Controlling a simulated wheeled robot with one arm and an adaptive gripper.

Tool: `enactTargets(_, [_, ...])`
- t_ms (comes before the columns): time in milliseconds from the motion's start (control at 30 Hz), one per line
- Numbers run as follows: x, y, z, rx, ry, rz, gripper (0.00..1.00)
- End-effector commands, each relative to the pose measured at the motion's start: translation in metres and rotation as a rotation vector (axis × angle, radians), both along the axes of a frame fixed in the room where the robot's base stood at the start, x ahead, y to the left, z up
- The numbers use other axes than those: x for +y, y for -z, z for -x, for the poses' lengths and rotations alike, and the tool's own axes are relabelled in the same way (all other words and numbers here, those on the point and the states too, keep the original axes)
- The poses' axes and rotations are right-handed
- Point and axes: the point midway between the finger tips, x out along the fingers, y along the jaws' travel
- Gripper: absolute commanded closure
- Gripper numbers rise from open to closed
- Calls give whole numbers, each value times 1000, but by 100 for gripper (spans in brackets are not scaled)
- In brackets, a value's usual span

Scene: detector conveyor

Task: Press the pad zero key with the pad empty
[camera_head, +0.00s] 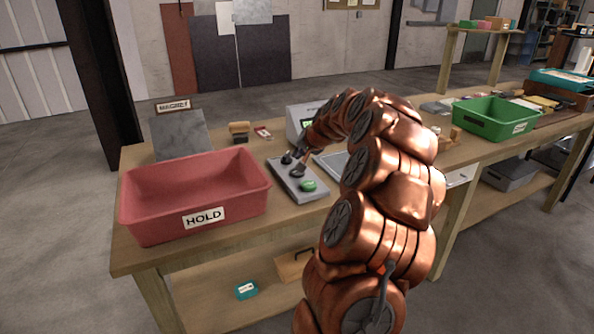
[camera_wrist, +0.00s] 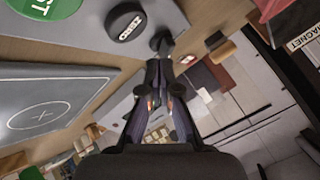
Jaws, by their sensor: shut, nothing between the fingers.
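The zero key is a black round button marked ZERO (camera_wrist: 126,22) in the wrist view, near a green key (camera_wrist: 45,5) whose label is cut off. In the head view a black key (camera_head: 298,172) and the green key (camera_head: 308,185) sit on a grey key panel (camera_head: 314,196). My gripper (camera_wrist: 162,42) is shut and empty, its tips just beside the zero key in the wrist picture; I cannot tell whether they touch anything.
A red HOLD bin (camera_head: 195,192) stands left of the panel, with a grey MAGNET plate (camera_head: 180,135) behind it. A display unit (camera_head: 298,116) stands behind the panel. A green bin (camera_head: 490,117) and several small items lie farther right on the bench.

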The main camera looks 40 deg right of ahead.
Motion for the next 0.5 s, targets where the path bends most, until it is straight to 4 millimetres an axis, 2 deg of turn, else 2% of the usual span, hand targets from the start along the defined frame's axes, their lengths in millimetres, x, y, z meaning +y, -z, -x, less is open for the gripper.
enactTargets(200, [0,-18,0,0,-1,2,100])
enactTargets(500, [0,-20,0,1,-1,0,100])
